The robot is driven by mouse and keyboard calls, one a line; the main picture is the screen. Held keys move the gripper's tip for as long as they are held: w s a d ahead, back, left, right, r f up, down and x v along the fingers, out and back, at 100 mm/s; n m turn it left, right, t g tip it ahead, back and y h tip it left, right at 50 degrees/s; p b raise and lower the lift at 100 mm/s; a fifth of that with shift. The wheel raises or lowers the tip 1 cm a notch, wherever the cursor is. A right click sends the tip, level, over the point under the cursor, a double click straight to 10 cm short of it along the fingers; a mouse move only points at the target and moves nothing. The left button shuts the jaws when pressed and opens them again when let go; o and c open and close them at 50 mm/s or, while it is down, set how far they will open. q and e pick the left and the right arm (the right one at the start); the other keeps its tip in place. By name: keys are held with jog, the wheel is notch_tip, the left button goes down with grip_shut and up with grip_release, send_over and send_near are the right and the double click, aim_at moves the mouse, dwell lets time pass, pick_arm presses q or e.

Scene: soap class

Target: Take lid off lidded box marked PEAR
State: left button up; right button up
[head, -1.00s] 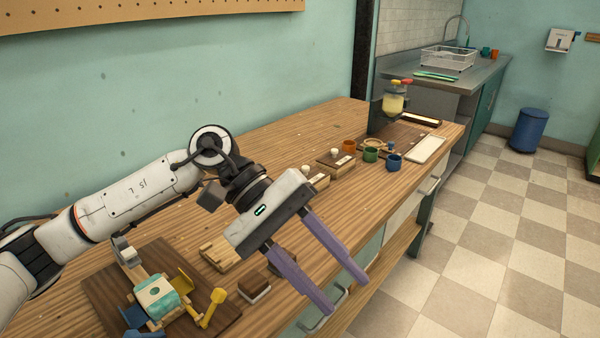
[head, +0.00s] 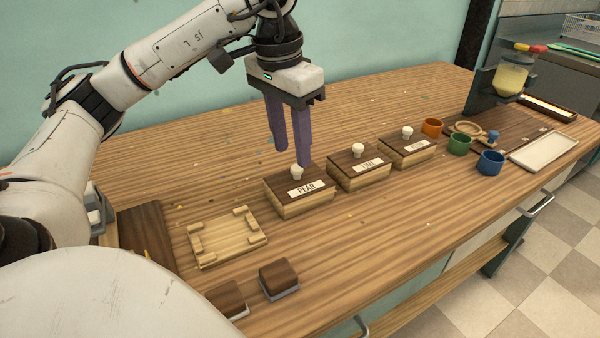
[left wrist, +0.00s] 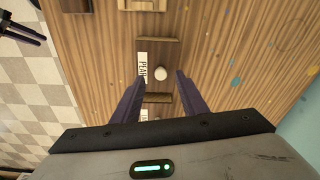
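The box marked PEAR (head: 309,205) is a light wooden box with a dark lid (head: 283,185) and a white knob (head: 297,173). The lid sits on the box. My left gripper (head: 293,155) points down just above and behind the knob, with its two purple fingers apart and nothing between them in the head view. In the left wrist view the gripper (left wrist: 155,88) is open, and the white knob (left wrist: 160,73) shows just beyond the gap between the fingertips, beside the PEAR label (left wrist: 142,66).
Two similar lidded boxes, a middle one (head: 365,175) and a farther one (head: 413,152), stand in a row to the right. An empty wooden frame with corner blocks (head: 228,238) lies to the left. Two dark blocks are in front. Orange, green and blue cups stand farther right.

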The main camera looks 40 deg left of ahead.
aim_at(296, 167)
pick_arm(q)
jog(key=f, duration=0.3)
jog(key=w+f, duration=0.1)
jog(key=f, duration=0.1)
jog(key=shift+b, duration=0.3)
jog(key=shift+r, duration=0.1)
grip_shut()
